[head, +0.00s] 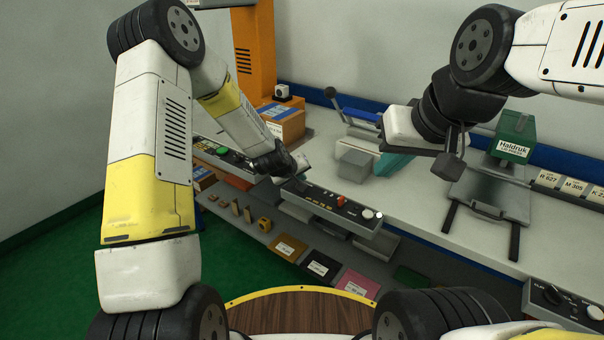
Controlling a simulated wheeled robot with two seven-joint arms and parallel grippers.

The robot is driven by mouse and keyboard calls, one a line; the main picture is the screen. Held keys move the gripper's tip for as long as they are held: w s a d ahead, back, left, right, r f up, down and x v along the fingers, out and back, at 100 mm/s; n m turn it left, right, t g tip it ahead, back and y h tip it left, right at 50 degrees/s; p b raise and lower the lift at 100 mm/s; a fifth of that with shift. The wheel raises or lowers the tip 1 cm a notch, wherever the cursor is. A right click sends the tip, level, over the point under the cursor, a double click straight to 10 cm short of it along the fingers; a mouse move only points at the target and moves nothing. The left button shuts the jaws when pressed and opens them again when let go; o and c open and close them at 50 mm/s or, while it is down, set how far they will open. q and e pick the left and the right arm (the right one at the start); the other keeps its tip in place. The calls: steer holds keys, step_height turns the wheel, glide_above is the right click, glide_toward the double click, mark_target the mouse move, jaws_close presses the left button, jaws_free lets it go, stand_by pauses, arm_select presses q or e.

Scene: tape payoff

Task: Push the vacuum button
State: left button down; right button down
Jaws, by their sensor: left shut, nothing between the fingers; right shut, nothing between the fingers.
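A grey control panel (330,204) runs along the bench's front edge in the middle. Another panel (235,158) to the left has a green button (221,151). The labels are too small to read, so I cannot tell which control is the vacuum button. My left gripper (294,180) is shut and empty, by the left end of the middle panel; I cannot tell whether it touches. My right gripper (450,164) is shut and empty, above the bench.
A green Haldruk box (515,137) stands at the back right behind a grey plate device (488,190). A grey block (355,165) sits behind the middle panel. Another knobbed panel (566,302) is at lower right. The bench top (415,205) has free room between.

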arm_select(q)
steer(key=shift+f, duration=0.15)
stand_by(0.5)
steer(key=shift+f, duration=0.55)
stand_by(0.5)
steer(key=shift+r, duration=0.75)
step_height(320, 180, up, 6)
stand_by(0.5)
